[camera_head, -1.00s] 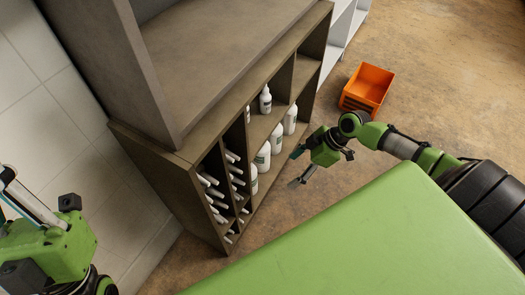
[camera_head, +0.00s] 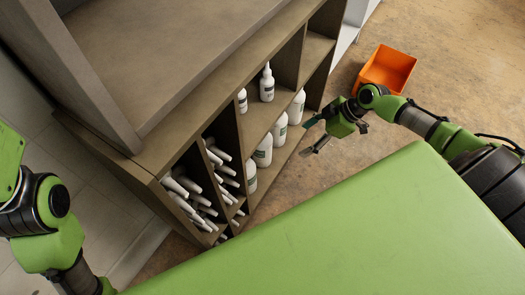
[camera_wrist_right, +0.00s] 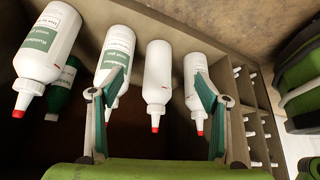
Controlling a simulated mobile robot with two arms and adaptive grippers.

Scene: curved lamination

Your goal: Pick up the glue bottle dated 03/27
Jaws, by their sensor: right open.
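White glue bottles stand in the open shelf unit. In the head view, two stand in an upper compartment, one (camera_head: 266,83) in front of the divider and one (camera_head: 242,101) partly hidden. Several stand in a row below, such as this bottle (camera_head: 296,107) and this one (camera_head: 263,152). The wrist view shows white bottles with red tips: a left one (camera_wrist_right: 48,42), a middle one (camera_wrist_right: 158,72) and a right one (camera_wrist_right: 193,68). I cannot read any date. My right gripper (camera_head: 308,138) is open and empty beside the lower row; its fingers (camera_wrist_right: 158,85) spread before the bottles. My left gripper is out of view.
An orange bin (camera_head: 386,70) sits on the floor (camera_head: 440,60) behind my right arm. Dividers and shelf boards bound the space around the bottles.

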